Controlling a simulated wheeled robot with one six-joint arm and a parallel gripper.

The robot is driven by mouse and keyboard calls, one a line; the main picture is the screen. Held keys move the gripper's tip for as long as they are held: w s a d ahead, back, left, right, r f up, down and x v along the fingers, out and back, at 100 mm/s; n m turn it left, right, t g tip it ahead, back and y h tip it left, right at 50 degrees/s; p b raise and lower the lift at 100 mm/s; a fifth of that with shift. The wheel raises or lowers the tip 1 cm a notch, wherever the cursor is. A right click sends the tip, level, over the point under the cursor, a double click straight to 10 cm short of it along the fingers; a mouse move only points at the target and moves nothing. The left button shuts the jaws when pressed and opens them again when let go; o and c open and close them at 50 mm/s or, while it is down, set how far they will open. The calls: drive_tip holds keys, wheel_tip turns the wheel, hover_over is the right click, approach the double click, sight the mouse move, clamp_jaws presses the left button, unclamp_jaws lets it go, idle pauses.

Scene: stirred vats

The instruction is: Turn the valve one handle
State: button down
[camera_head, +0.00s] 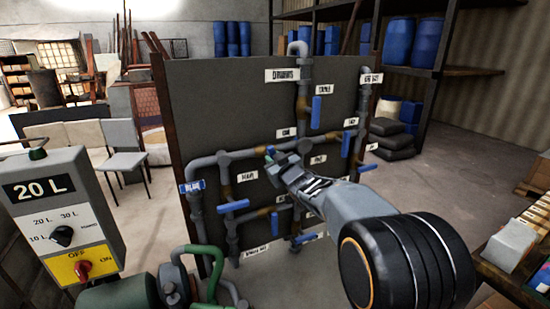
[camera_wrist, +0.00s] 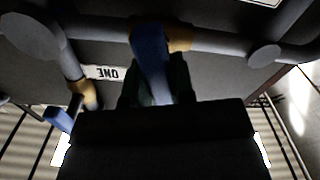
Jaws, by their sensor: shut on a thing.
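A blue valve handle (camera_wrist: 150,52) is between the dark fingers of my gripper (camera_wrist: 156,88) in the wrist view. An upside-down label reading ONE (camera_wrist: 103,73) is beside it. In the head view my gripper (camera_head: 277,160) is at the pipe panel (camera_head: 215,105), at a valve on the upper horizontal pipe. Only a small blue bit of that handle (camera_head: 270,150) shows; my gripper hides the rest. My gripper is shut on the handle. The small label (camera_head: 287,132) above it in the head view is hard to read.
Other blue handles are close by, at the upper pipe (camera_head: 316,112), the right side (camera_head: 346,144) and lower left (camera_head: 234,206). Grey pipes run across the panel. A 20 L control box (camera_head: 65,215) stands at left. Stacked goods (camera_head: 512,245) are at right.

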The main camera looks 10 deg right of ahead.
drive_tip(key=shift+m+p, duration=0.5)
drive_tip(key=shift+m, duration=1.4)
drive_tip(key=c, duration=1)
unclamp_jaws()
drive_tip(key=s+d, duration=0.1)
drive_tip(key=s, duration=0.3)
drive_tip(key=s+b, duration=0.1)
drive_tip(key=s, duration=0.4)
drive_tip(key=s+d+b, duration=0.1)
drive_tip(key=s, duration=0.3)
drive_tip(key=shift+s+d, duration=0.3)
drive_tip(key=shift+d, duration=0.05)
